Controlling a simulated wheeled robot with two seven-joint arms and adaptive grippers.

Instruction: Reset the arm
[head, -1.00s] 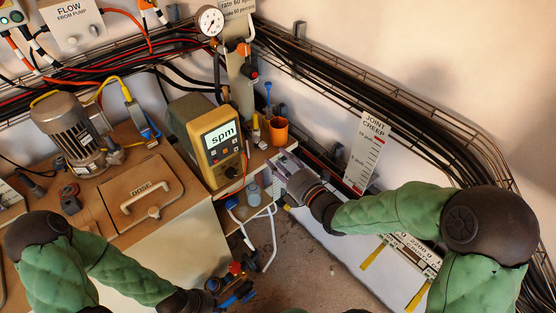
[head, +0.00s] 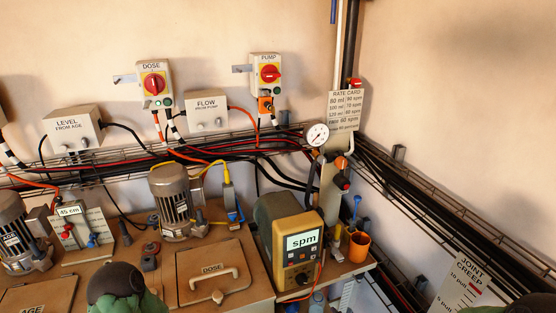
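Neither gripper is in view. A dark joint cap with a bit of green sleeve, part of my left arm (head: 122,286), shows at the bottom left, in front of the bench. A dark and green piece of my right arm (head: 525,303) shows at the bottom right corner. What the hands are doing is hidden below the picture.
The bench holds a yellow meter reading "spm" (head: 300,247), a DOSE lid with a handle (head: 210,272), motors (head: 172,197) and an orange cup (head: 358,246). Switch boxes (head: 155,84) and a gauge (head: 317,135) are behind. A JOINT CREEP card (head: 468,285) is at right.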

